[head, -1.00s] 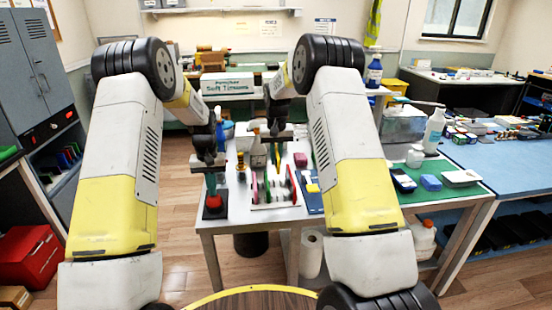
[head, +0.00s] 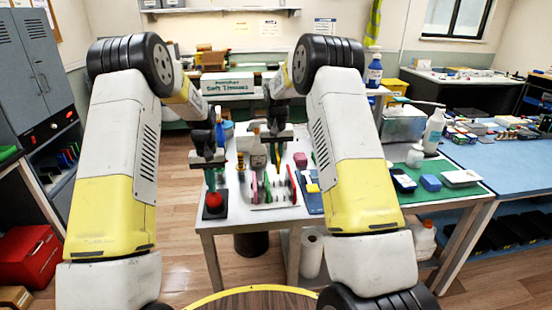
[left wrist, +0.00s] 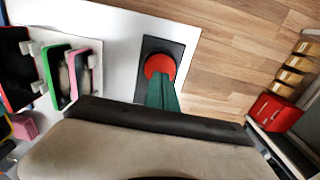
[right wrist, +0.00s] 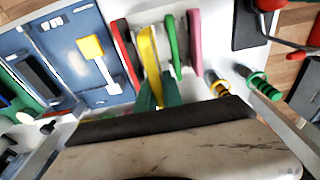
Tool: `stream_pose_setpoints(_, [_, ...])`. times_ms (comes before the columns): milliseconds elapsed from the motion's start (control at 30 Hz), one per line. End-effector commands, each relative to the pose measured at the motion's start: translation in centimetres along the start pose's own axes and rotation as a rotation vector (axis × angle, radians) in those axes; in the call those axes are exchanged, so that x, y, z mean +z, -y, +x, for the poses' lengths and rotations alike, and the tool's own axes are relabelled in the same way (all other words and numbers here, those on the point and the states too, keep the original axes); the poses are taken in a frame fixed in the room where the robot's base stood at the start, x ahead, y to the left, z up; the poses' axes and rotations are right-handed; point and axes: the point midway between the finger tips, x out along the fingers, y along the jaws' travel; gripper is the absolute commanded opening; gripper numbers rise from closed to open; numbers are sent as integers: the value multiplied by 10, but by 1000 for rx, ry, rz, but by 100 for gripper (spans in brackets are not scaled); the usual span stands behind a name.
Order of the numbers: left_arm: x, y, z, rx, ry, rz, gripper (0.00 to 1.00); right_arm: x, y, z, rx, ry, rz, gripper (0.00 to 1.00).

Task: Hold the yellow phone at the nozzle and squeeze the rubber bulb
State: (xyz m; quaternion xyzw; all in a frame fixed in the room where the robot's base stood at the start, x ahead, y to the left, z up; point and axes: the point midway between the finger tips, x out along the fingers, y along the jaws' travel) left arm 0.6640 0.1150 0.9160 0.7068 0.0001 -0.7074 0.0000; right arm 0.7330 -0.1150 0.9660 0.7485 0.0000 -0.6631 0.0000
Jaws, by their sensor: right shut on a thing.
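The yellow phone (right wrist: 148,52) stands on edge in a rack between a red-edged dark phone (right wrist: 123,45) and a green one (right wrist: 172,42). My right gripper (right wrist: 158,92) has its green fingers on either side of the yellow phone's near end and is shut on it. In the head view my right gripper (head: 278,150) is over the rack. The red rubber bulb (left wrist: 159,66) sits on a black base (left wrist: 178,50) at the table's left edge. My left gripper (left wrist: 162,92) is just above the bulb with its fingers together, holding nothing. I cannot make out the nozzle clearly.
A pink phone (right wrist: 195,38) stands in the same rack. Small upright handles, one green and black (right wrist: 262,86), stand between rack and bulb. A blue tray (right wrist: 75,65) with a yellow tool (right wrist: 90,47) lies beside the rack. Bottles stand behind.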

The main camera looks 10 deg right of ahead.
Motion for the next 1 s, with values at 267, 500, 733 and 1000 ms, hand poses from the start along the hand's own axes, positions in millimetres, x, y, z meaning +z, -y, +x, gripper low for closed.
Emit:
stream_pose_setpoints(267, [0, 0, 0, 0, 0, 0, 0, 0, 0, 0, 0, -1, 0, 0])
stream_pose_setpoints(500, [0, 0, 1, 0, 0, 0, 0, 0, 0, 0, 0, -1, 0, 0])
stream_pose_setpoints(733, [0, 0, 8, 0, 0, 0, 0, 0, 0, 0, 0, -1, 0, 0])
stream_pose_setpoints(1000, [0, 0, 18, 0, 1, 0, 0, 0, 0, 0, 0, -1, 0, 0])
